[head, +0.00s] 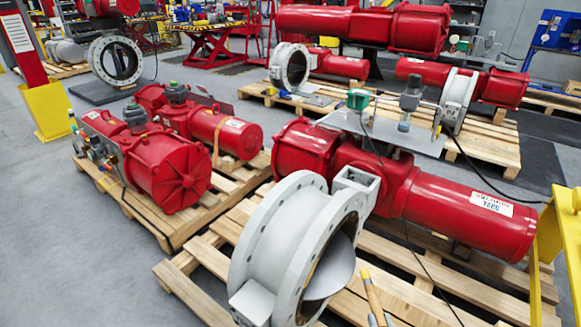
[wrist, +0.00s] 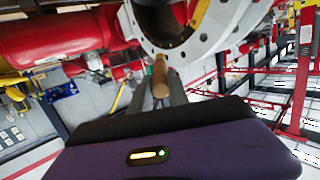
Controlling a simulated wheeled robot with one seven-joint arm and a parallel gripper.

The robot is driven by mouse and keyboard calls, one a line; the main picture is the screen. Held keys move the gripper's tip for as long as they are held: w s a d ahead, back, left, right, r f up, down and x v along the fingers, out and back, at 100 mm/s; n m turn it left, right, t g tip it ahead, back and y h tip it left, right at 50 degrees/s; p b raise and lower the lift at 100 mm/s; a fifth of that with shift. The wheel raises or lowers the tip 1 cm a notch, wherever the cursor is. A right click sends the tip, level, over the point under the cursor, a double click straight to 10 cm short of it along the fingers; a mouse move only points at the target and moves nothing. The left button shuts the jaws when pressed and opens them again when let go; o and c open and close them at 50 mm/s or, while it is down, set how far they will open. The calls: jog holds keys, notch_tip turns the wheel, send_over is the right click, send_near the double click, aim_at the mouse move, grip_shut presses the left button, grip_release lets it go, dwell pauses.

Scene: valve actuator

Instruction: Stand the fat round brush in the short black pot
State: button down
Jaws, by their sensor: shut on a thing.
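A brush with a tan wooden handle and a yellow end (head: 372,296) stands up, slightly tilted, at the bottom of the head view. My gripper (head: 380,321) is shut on it, and only the grey fingertips show there. In the wrist view, the wooden handle (wrist: 160,76) sticks out between the two grey fingers of my gripper (wrist: 158,94). The brush's bristles cannot be made out. I cannot make out the short black pot in either view.
A grey flanged valve (head: 250,240) stands just left of the brush, joined to a red actuator (head: 450,207) on a wooden pallet (head: 200,262). A yellow frame (head: 548,250) is at the right edge. Clear grey floor (head: 75,225) lies at the left.

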jog(key=shift+w+r+p, duration=0.15)
jog(key=shift+r+p, duration=0.7)
jog(key=shift+r, duration=0.15)
jog(key=shift+w+r+p, duration=0.1)
jog(key=shift+r+p, duration=0.7)
jog(key=shift+r, duration=0.15)
